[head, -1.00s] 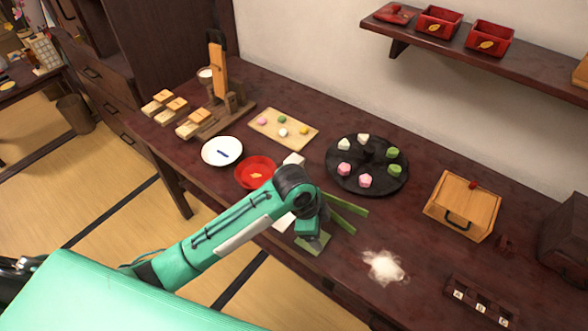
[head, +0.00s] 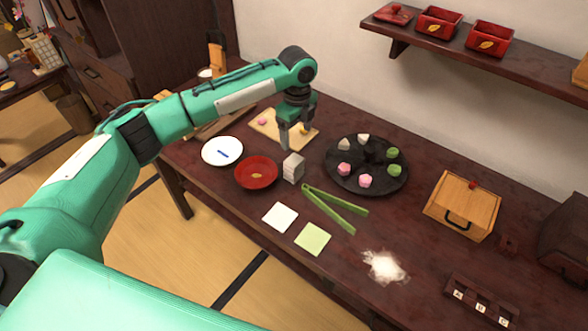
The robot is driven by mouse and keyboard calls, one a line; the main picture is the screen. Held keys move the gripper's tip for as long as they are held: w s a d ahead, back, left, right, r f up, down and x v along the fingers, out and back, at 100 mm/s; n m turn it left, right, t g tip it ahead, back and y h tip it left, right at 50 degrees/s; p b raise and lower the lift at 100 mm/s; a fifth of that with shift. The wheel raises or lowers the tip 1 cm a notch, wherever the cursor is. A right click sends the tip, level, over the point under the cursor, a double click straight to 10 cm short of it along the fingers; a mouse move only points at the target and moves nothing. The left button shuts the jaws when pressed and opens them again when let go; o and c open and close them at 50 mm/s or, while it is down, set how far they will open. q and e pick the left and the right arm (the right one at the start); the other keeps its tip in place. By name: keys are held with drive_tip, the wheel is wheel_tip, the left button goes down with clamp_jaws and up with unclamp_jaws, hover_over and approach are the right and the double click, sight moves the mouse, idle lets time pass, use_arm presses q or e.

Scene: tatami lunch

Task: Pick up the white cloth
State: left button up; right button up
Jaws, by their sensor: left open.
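The white cloth (head: 280,217) lies flat as a small square near the front edge of the dark table. A pale green square (head: 312,239) lies just to its right. My left gripper (head: 295,138) is open and points down, well behind the white cloth, near the right end of the wooden board (head: 268,133). It holds nothing that I can see. My right gripper is not in view.
A whitish block (head: 293,168) stands just in front of my left gripper. Green tongs (head: 338,207), a red bowl (head: 256,173), a white plate (head: 222,151) and a black round tray (head: 341,182) with sweets surround it. White powder (head: 384,266) lies to the right.

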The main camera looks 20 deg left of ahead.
sight(294, 160)
use_arm(q)
wheel_tip(294, 160, down, 8)
drive_tip(key=shift+a+f, duration=0.1)
drive_tip(key=shift+f, duration=0.1)
drive_tip(key=shift+s+a+f+p, duration=0.1)
drive_tip(key=shift+f+p, duration=0.1)
drive_tip(key=shift+f, duration=0.65)
drive_tip(key=shift+s+a+f+p, duration=0.1)
drive_tip(key=shift+s+f+p, duration=0.1)
drive_tip(key=shift+f, duration=0.7)
drive_tip(key=shift+s+f+p, duration=0.1)
drive_tip(key=shift+f+p, duration=0.1)
drive_tip(key=shift+f, duration=0.65)
drive_tip(key=c, duration=1.1)
